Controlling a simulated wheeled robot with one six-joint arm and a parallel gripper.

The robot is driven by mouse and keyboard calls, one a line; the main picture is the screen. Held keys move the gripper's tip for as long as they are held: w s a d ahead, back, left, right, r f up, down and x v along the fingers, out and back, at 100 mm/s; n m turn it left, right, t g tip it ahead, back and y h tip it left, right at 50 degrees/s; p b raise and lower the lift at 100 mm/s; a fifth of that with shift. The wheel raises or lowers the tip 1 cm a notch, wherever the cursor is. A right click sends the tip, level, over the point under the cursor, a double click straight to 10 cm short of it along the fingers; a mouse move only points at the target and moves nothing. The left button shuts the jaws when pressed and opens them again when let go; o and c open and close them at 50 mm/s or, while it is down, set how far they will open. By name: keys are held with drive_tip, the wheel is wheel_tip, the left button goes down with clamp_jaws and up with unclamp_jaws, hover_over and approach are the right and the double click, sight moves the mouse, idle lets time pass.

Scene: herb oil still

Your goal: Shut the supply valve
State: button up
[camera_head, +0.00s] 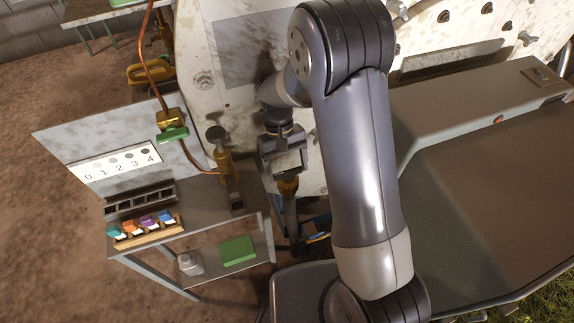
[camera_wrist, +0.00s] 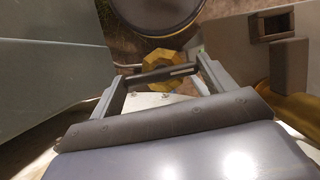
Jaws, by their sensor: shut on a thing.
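The supply valve appears as a brass body (camera_head: 288,186) on a dark pipe, just below my gripper (camera_head: 284,163) in the head view. In the wrist view its yellow many-sided body (camera_wrist: 162,62) shows behind a dark bar handle (camera_wrist: 157,76). My gripper (camera_wrist: 160,74) is shut on this handle, with one finger at each end of the bar. The handle lies nearly level across the wrist picture. My arm and jaws hide part of the valve in the head view, so I cannot tell the handle's angle to the pipe.
A grey bench (camera_head: 190,205) stands left, with a number board (camera_head: 115,166), a rack of coloured pieces (camera_head: 146,231) and another brass fitting (camera_head: 223,160) on a copper pipe. A green box (camera_head: 238,250) lies on its lower shelf. A pale spotted panel (camera_head: 204,80) rises behind.

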drive_tip(key=o, duration=1)
wheel_tip(320, 180, up, 10)
drive_tip(key=shift+b, duration=0.45)
